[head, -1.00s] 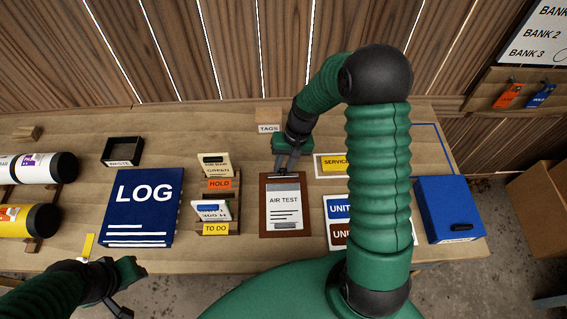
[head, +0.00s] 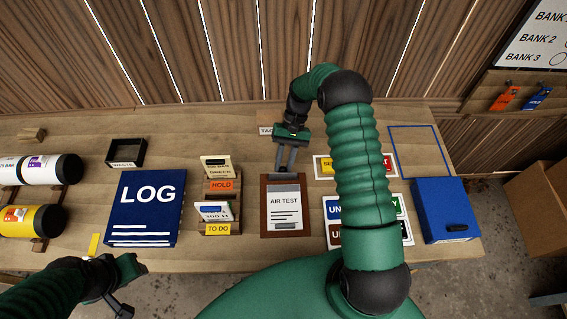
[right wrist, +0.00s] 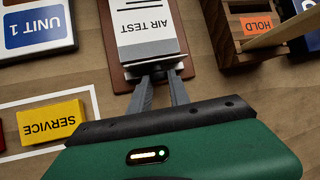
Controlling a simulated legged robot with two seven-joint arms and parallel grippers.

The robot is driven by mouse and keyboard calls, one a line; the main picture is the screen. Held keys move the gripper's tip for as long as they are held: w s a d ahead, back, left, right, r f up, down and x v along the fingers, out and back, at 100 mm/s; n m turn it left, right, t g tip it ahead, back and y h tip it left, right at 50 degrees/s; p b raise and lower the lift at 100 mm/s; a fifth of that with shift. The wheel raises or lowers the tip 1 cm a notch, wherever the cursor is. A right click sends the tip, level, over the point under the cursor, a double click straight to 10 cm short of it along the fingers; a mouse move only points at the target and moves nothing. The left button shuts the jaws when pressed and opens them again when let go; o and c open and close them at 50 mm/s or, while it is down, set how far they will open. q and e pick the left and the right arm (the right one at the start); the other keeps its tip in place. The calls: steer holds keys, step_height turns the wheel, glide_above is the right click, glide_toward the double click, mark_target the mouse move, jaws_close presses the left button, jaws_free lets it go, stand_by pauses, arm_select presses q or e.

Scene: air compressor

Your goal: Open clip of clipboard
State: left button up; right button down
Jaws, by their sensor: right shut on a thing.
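The brown clipboard (head: 286,230) lies on the workbench with a white AIR TEST sheet (head: 284,202) on it. It also shows in the right wrist view (right wrist: 116,75), upside down. The clip sits at its far edge and is mostly hidden by my fingers. My right gripper (head: 285,171) comes from the back of the bench, with its fingers shut on the clip (right wrist: 158,68). My left gripper (head: 128,288) is at the lower left, in front of the bench edge and away from the clipboard. Its fingers are apart and hold nothing visible.
A rack with HOLD and TO DO labels (head: 221,185) stands just left of the clipboard, beside the blue LOG binder (head: 146,205). UNIT plates (head: 334,207) and a yellow SERVICE block (right wrist: 52,121) lie to the right. A blue box (head: 446,208) stands farther right.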

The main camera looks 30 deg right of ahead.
steer(key=c, duration=1.2)
jaws_free()
steer(key=b+v, duration=0.1)
steer(key=v, duration=1.6)
steer(key=shift+d+f, duration=0.1)
steer(key=shift+d, duration=0.05)
